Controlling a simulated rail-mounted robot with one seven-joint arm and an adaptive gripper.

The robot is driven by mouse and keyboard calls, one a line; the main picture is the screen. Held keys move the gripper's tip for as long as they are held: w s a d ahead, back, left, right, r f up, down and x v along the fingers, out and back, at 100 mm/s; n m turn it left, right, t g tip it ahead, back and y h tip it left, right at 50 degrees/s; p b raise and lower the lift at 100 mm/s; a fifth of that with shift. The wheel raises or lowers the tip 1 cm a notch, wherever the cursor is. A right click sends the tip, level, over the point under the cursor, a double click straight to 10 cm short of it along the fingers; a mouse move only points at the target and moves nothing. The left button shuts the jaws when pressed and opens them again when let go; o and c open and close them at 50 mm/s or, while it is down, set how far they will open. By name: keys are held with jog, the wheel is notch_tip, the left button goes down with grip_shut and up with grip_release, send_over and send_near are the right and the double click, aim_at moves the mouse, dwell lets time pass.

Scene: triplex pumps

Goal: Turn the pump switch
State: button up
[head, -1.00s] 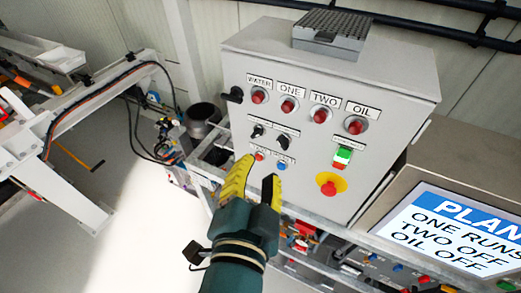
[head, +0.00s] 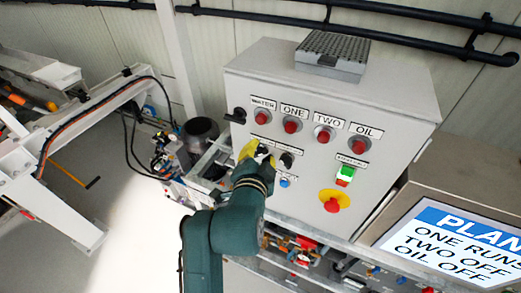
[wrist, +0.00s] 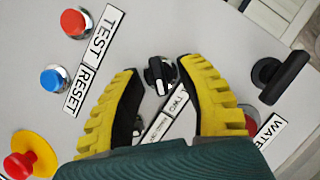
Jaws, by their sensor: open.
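A grey control box carries small black rotary switches under its row of red lamps. In the wrist view one black rotary switch (wrist: 160,76) with a white mark lies between my gripper's yellow fingertips, with a gap on both sides. My gripper (wrist: 161,68) is open and close to the panel. In the head view my gripper (head: 260,155) covers the left part of the switch row, while the right switch (head: 287,160) shows beside it.
A green-and-red button (head: 345,175) and a yellow-ringed red emergency button (head: 334,201) sit to the right. Red TEST (wrist: 75,23) and blue RESET (wrist: 54,78) buttons are nearby. A black handle (wrist: 281,76) sticks out. The screen (head: 450,240) reads ONE RUNS, TWO OFF, OIL OFF.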

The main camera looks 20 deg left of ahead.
jog(key=shift+w, duration=0.15)
grip_shut()
jog(key=shift+f, duration=0.1)
